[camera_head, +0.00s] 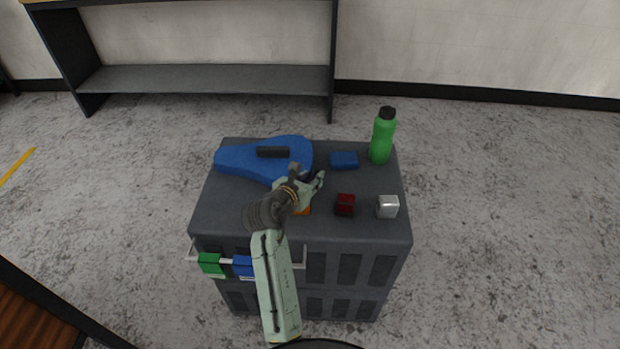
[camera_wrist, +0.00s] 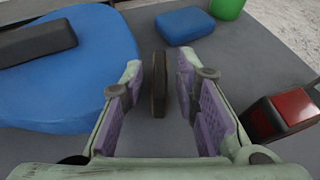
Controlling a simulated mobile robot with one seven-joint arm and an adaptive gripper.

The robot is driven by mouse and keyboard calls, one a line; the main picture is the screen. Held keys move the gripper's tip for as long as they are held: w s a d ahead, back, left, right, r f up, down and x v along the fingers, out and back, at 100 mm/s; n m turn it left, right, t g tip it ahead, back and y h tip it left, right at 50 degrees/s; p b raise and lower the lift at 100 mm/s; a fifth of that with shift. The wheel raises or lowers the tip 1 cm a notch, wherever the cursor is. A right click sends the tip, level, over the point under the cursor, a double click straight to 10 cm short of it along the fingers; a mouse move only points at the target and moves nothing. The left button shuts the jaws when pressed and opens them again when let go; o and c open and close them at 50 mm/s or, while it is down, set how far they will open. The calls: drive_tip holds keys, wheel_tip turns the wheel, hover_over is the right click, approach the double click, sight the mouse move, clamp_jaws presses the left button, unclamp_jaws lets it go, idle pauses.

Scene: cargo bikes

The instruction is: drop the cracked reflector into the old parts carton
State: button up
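My gripper (camera_head: 318,182) is low over the grey cabinet top. In the wrist view my gripper (camera_wrist: 158,75) is open, its fingers either side of a thin, dark, brown-edged piece (camera_wrist: 159,85) standing edge-on. A gap shows on each side of it. I cannot tell what this piece is. An orange patch (camera_head: 303,211) shows beside my gripper in the head view. A red block with dark parts (camera_head: 345,205), reflector-like, lies to the right; it also shows in the wrist view (camera_wrist: 292,106). No crack can be made out. I see no carton I can identify.
The cabinet top (camera_head: 235,215) also holds a blue paddle-shaped piece (camera_head: 240,160) with a black bar (camera_head: 273,152), a small blue block (camera_head: 344,160), a green bottle (camera_head: 382,140) and a silver cube (camera_head: 387,207). A rail with green and blue pieces (camera_head: 211,263) is at its front.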

drive_tip(key=v, duration=1.2)
drive_tip(key=shift+r+b, duration=0.15)
drive_tip(key=shift+b, duration=0.3)
